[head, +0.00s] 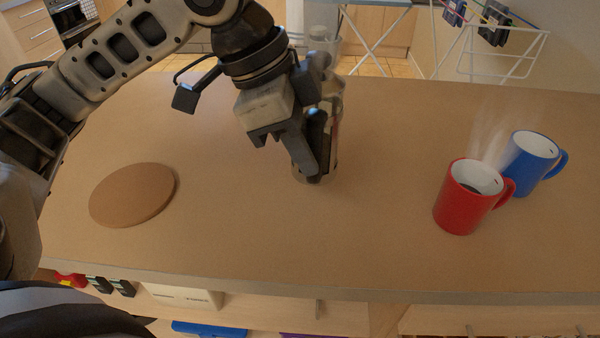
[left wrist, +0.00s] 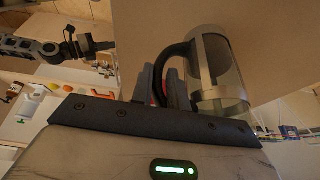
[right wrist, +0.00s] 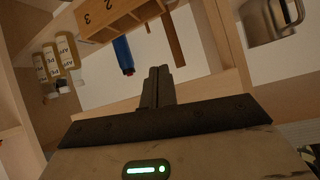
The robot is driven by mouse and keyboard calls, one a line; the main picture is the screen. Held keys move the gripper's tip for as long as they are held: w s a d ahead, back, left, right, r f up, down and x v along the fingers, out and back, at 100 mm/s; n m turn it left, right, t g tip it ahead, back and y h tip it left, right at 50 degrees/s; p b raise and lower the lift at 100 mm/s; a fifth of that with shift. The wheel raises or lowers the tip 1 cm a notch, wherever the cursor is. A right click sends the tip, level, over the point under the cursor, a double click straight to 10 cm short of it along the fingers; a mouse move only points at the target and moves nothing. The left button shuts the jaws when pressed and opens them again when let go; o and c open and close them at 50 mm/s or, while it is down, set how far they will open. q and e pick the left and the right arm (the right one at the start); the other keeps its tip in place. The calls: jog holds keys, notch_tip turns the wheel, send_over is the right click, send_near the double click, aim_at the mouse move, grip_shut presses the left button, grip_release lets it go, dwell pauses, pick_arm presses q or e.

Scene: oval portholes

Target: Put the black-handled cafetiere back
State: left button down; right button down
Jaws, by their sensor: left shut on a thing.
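The black-handled cafetiere (head: 335,120), a glass jug, is in the middle of the table, partly hidden behind my left gripper (head: 313,172). In the left wrist view the cafetiere (left wrist: 222,78) shows its clear body and black handle (left wrist: 170,62). My left gripper (left wrist: 163,88) is shut on that handle. I cannot tell whether the base touches the table. A round cork mat (head: 133,194) lies bare on the table to the left. My right gripper (right wrist: 157,88) is shut and empty in the right wrist view and does not show in the head view.
A red mug (head: 463,205) and a blue mug (head: 527,165) stand at the right of the table (head: 300,240), with steam above them. The table between cafetiere and mat is clear. Shelves with bottles (right wrist: 60,62) and a numbered wooden unit (right wrist: 110,15) show near my right gripper.

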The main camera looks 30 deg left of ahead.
pick_arm(q)
jog(key=f, duration=0.3)
jog(key=w+a+f+b, duration=0.1)
jog(key=shift+f, duration=0.4)
jog(key=c, duration=1.4)
grip_release()
jog(key=shift+s+f, duration=0.1)
jog(key=shift+o, duration=0.2)
